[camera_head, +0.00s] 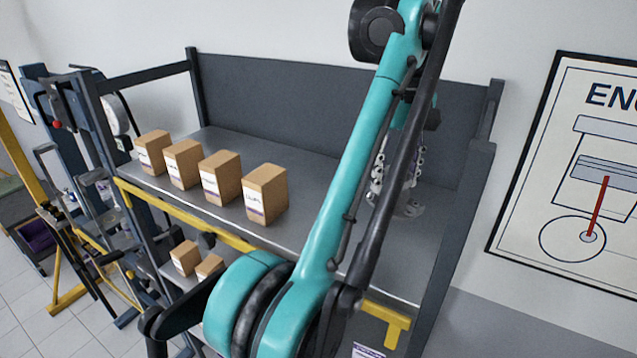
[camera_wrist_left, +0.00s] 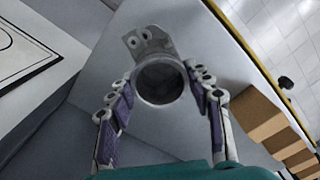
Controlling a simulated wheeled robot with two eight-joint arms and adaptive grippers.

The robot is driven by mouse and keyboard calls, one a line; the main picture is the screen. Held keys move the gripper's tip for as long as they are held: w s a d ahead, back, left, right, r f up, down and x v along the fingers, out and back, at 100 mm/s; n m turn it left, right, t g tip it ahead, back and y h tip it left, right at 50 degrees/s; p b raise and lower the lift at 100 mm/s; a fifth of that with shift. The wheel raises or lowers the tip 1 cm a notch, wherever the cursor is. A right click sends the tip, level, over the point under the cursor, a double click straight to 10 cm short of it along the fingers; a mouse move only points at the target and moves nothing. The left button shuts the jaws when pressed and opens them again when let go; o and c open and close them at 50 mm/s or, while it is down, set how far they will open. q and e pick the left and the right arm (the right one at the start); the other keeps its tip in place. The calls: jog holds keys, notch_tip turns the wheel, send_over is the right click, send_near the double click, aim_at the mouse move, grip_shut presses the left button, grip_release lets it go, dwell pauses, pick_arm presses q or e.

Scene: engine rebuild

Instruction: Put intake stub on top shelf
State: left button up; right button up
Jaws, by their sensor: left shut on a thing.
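The intake stub (camera_wrist_left: 158,82) is a grey metal tube with a round open end and a flange with bolt holes. It sits between the two fingers of my left gripper (camera_wrist_left: 162,92) in the left wrist view, and the gripper is shut on it. In the head view, the left gripper (camera_head: 400,165) is partly hidden behind my teal arm, over the right part of the top shelf (camera_head: 325,225). The stub's flange (camera_head: 409,208) shows low, at or just above the shelf surface; I cannot tell whether it touches. My right gripper is not in view.
Several cardboard boxes (camera_head: 265,194) stand in a row on the shelf's left half, apart from the stub. They also show in the left wrist view (camera_wrist_left: 257,112). A grey back panel (camera_head: 290,100) and a right side post (camera_head: 465,210) bound the shelf. Smaller boxes (camera_head: 185,257) stand lower.

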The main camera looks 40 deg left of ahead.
aim_at(389, 203)
pick_arm(q)
jog(key=shift+s+f, duration=0.25)
jog(key=shift+s, duration=0.3)
jog(key=shift+s+f, duration=0.2)
jog(key=shift+s, duration=0.35)
jog(key=f, duration=0.2)
jog(key=w+f, duration=0.1)
jog(key=f, duration=0.2)
jog(key=shift+w, duration=0.15)
jog(key=f, duration=0.1)
jog(key=s+f, duration=0.1)
jog(key=f, duration=0.1)
jog(key=shift+f, duration=0.25)
jog(key=shift+w+f, duration=0.15)
jog(key=shift+w, duration=0.2)
jog(key=shift+f, duration=0.1)
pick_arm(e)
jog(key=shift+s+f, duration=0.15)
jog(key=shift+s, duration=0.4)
pick_arm(q)
jog(key=o, duration=1.4)
jog(key=shift+s, duration=0.25)
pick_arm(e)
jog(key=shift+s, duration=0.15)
